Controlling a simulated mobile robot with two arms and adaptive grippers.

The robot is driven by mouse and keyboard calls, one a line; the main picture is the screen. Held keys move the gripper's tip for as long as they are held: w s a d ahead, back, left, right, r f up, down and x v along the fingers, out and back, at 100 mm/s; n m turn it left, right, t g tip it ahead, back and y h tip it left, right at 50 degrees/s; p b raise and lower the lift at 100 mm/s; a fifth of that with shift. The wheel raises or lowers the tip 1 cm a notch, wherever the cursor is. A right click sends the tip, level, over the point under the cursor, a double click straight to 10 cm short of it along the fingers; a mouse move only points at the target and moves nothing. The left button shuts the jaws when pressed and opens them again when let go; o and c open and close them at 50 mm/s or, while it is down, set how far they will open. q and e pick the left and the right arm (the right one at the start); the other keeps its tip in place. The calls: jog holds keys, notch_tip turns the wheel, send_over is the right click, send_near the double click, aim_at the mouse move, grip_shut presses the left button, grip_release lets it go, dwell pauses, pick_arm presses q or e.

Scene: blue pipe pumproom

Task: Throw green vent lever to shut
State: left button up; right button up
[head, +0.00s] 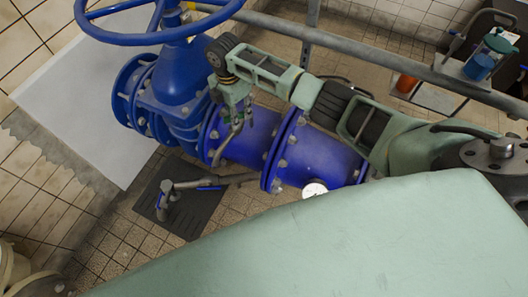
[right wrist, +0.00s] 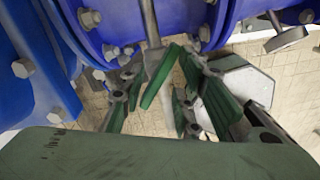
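My right gripper (head: 236,112) hangs from the green arm, above the blue pipe beside the large blue valve, close to a thin bent grey vent pipe (head: 224,150). In the right wrist view the green-padded fingers of this gripper (right wrist: 176,65) lean towards each other at their tips. A thin grey pipe (right wrist: 151,22) runs down to the area between them. The green vent lever cannot be told apart from the green finger pads, so I cannot tell whether the fingers touch or hold it. My left gripper is not in view.
The blue valve (head: 180,75) with its handwheel (head: 112,38) and the flanged blue pipe (head: 325,155) crowd the gripper. A gauge (head: 314,189) sits at the pipe's lower side. A grey drain pipe (head: 165,200) stands over a dark mat (head: 190,222). A railing (head: 400,70) runs behind.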

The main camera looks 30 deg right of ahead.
jog(key=n+b, duration=0.2)
jog(key=n, duration=0.1)
jog(key=shift+w+f+b, duration=0.1)
jog(key=shift+f+b, duration=0.25)
jog(key=r, duration=0.8)
jog(key=shift+s+a+r+p, duration=0.15)
jog(key=shift+s+r+p, duration=0.1)
jog(key=shift+p, duration=0.15)
jog(key=s+a+f+m+t+y, duration=0.25)
jog(key=s+a+f+m, duration=0.5)
jog(key=s+f, duration=0.4)
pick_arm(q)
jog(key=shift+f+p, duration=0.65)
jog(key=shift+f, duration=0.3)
pick_arm(e)
jog(key=s+d+f+m, duration=0.2)
jog(key=s+f+m, duration=0.1)
jog(key=f, duration=0.4)
jog(key=s+d+f+m, duration=0.3)
jog(key=f, duration=0.5)
jog(key=s+d+f+m, duration=0.2)
jog(key=f+m, duration=0.1)
jog(key=f, duration=0.4)
jog(key=shift+s+d+f+h, duration=0.2)
jog(key=shift+s+d+h, duration=0.05)
jog(key=shift+s+h, duration=0.2)
